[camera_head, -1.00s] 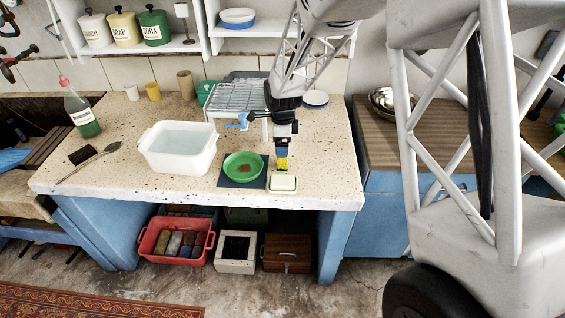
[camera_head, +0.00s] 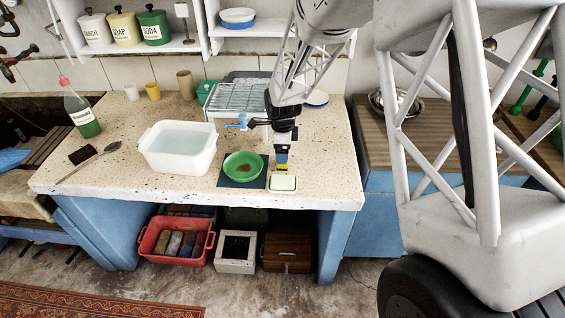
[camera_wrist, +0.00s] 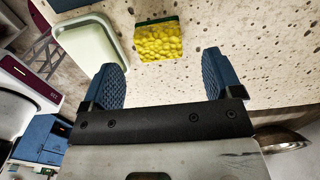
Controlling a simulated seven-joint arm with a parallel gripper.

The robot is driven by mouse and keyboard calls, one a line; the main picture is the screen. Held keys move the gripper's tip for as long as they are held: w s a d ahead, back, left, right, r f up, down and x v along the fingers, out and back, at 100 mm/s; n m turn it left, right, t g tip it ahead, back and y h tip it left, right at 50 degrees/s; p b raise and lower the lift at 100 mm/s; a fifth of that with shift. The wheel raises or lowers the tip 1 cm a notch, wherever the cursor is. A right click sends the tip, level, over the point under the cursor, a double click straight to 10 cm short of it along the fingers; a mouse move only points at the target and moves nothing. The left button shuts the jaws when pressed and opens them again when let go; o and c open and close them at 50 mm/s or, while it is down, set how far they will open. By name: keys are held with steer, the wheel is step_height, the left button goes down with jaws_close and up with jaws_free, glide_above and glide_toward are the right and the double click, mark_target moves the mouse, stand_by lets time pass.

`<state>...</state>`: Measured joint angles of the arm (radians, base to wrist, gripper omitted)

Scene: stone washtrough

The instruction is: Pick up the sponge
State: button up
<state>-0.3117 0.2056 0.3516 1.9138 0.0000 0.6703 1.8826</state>
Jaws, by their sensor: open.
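The sponge (camera_wrist: 158,41) shows in the wrist view as a yellow, bumpy block with a dark green edge, lying on the speckled stone top. It is ahead of and between the two blue fingers of my gripper (camera_wrist: 166,82), which are wide apart with nothing between them. In the head view my gripper (camera_head: 282,168) points down over the right part of the worktop, just behind a pale soap dish (camera_head: 283,183). The sponge is mostly hidden by the gripper there.
The soap dish also shows beside the sponge in the wrist view (camera_wrist: 90,46). A green bowl (camera_head: 243,158) sits on a dark mat (camera_head: 228,181) left of the gripper. A white basin (camera_head: 178,162) with water stands further left. A wire rack (camera_head: 240,92) is behind.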

steer(key=shift+f, duration=2.45)
steer(key=c, duration=1)
steer(key=shift+r, duration=0.1)
steer(key=shift+r, duration=0.7)
step_height(320, 180, up, 2)
steer(key=shift+r, duration=0.1)
steer(key=s+d, duration=0.2)
steer(key=s, duration=0.5)
steer(key=s+d+r, duration=0.1)
steer(key=s+d, duration=0.1)
steer(key=s, duration=0.6)
steer(key=shift+s+d, duration=0.2)
steer(key=shift+d, duration=0.15)
steer(key=shift+r, duration=0.1)
